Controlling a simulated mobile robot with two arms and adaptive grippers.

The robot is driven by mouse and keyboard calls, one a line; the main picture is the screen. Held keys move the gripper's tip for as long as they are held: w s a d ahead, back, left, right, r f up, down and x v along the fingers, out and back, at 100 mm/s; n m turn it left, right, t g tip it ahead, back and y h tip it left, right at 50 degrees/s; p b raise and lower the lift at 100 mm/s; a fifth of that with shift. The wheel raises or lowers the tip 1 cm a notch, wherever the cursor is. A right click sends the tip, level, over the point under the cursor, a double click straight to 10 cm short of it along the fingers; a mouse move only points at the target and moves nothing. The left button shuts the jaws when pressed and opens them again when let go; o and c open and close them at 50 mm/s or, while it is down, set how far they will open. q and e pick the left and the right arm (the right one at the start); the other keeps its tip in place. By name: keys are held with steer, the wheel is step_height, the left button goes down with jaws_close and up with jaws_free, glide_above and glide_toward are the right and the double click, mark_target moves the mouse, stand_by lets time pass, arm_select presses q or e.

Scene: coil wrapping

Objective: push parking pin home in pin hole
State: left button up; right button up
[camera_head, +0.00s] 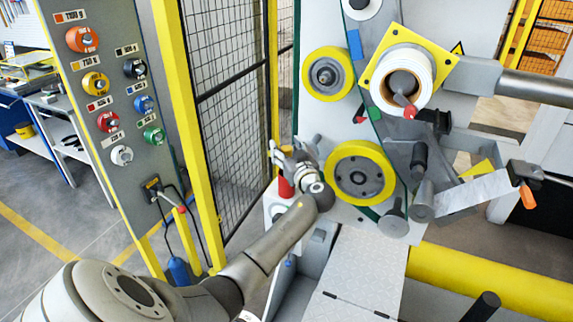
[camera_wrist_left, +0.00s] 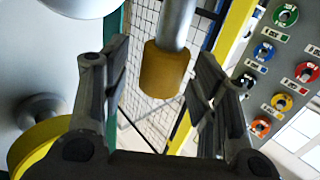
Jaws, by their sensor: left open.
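My left gripper (camera_head: 275,153) is open beside the lower yellow-rimmed roller, at the machine's left edge. Its two dark fingers also show in the left wrist view (camera_wrist_left: 160,75). Between and beyond them there is an orange-brown cylinder (camera_wrist_left: 167,70) on a grey rod. It looks apart from both fingers. In the head view a red cylinder (camera_head: 286,187) stands just below the gripper, partly covered by it. I cannot tell whether either cylinder is the parking pin. I cannot make out the pin hole. My right gripper is not in view.
The lower yellow-rimmed roller (camera_head: 360,173) is close right of the gripper, with another yellow-rimmed roller (camera_head: 328,74) above. A white spool (camera_head: 393,80) is at upper right. A mesh fence (camera_head: 232,120) and a knob panel (camera_head: 105,95) stand to the left.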

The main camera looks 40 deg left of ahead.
arm_select(q)
jaws_close()
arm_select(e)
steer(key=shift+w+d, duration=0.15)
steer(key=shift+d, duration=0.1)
arm_select(q)
steer(key=shift+r, duration=0.15)
